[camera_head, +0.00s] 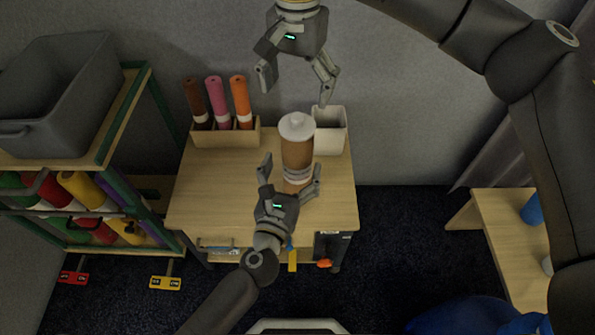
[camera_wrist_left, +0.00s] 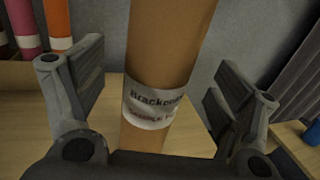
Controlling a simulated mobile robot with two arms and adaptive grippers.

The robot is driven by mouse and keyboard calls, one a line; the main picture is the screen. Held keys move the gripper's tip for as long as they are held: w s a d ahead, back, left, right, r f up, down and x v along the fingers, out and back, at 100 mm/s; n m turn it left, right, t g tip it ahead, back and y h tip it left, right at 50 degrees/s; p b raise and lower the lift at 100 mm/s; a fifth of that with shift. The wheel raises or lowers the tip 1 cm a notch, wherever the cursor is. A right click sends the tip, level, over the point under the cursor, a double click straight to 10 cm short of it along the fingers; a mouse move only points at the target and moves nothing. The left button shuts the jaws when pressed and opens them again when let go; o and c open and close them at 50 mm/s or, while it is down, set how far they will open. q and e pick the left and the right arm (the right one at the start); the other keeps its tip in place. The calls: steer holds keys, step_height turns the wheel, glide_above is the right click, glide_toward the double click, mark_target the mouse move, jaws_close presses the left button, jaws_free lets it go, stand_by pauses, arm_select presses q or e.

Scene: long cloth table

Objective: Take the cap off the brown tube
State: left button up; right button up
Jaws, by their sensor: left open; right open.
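A light brown tube (camera_head: 297,158) with a white cap (camera_head: 297,126) stands upright over the wooden table, the cap on its top. Its lower end is partly hidden by my left gripper. My left gripper (camera_head: 291,172) is open, with its fingers on either side of the tube's lower part. In the left wrist view the tube (camera_wrist_left: 168,45) and its printed white label (camera_wrist_left: 153,104) show between the spread fingers, with gaps on both sides. My right gripper (camera_head: 297,92) is open and empty, pointing down above the cap and apart from it.
A wooden rack (camera_head: 227,136) at the table's back holds a dark brown, a pink and an orange tube. A white open bin (camera_head: 330,131) stands right behind the capped tube. A shelf with a grey crate (camera_head: 60,95) is at left. The table's left part (camera_head: 215,190) is clear.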

arm_select(q)
steer(key=shift+x, duration=2.05)
